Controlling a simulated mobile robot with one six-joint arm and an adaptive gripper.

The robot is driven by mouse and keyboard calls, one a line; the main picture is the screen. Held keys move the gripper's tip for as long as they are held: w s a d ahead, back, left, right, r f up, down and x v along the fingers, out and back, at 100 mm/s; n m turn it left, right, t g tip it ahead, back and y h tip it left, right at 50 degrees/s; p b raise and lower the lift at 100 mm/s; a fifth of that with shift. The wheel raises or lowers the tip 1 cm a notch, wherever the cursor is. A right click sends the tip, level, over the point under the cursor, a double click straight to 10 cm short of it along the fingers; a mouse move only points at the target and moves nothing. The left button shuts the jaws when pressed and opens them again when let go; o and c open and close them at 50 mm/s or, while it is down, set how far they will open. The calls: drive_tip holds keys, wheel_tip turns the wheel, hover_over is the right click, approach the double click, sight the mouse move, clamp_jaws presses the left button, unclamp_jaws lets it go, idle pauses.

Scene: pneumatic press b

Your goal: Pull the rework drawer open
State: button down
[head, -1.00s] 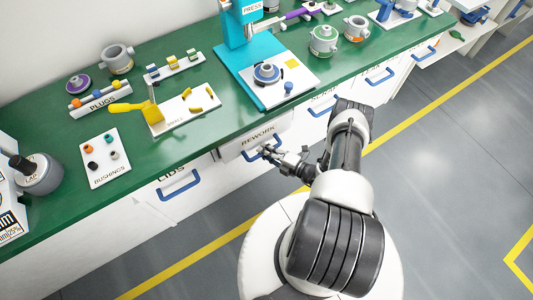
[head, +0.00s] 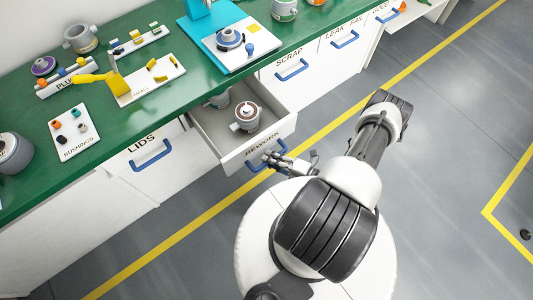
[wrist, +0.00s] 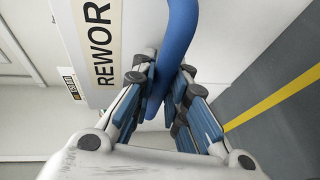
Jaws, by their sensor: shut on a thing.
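The rework drawer (head: 205,138) stands well out from the cabinet under the green bench. Two grey housings lie inside it; the front one (head: 246,117) shows fully and the rear one (head: 219,99) is partly hidden by the bench edge. The drawer front carries a REWORK label and a blue handle (head: 284,148). My gripper (head: 270,160) is at the handle on the outer side of the drawer front. In the wrist view the blue handle (wrist: 181,40) passes between the fingers, and my gripper (wrist: 165,95) is shut on it.
The lids drawer (head: 130,165) at left and the scrap drawer (head: 290,75) at right are closed, each with a blue handle. The green bench (head: 130,125) holds a blue press, trays and small parts.

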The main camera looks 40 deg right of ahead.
drive_tip(key=shift+s+d, duration=0.1)
drive_tip(key=shift+s, duration=0.8)
drive_tip(key=c, duration=1.6)
unclamp_jaws()
drive_tip(key=shift+o, duration=0.2)
drive_tip(key=v, duration=1.2)
drive_tip(key=shift+r, duration=0.1)
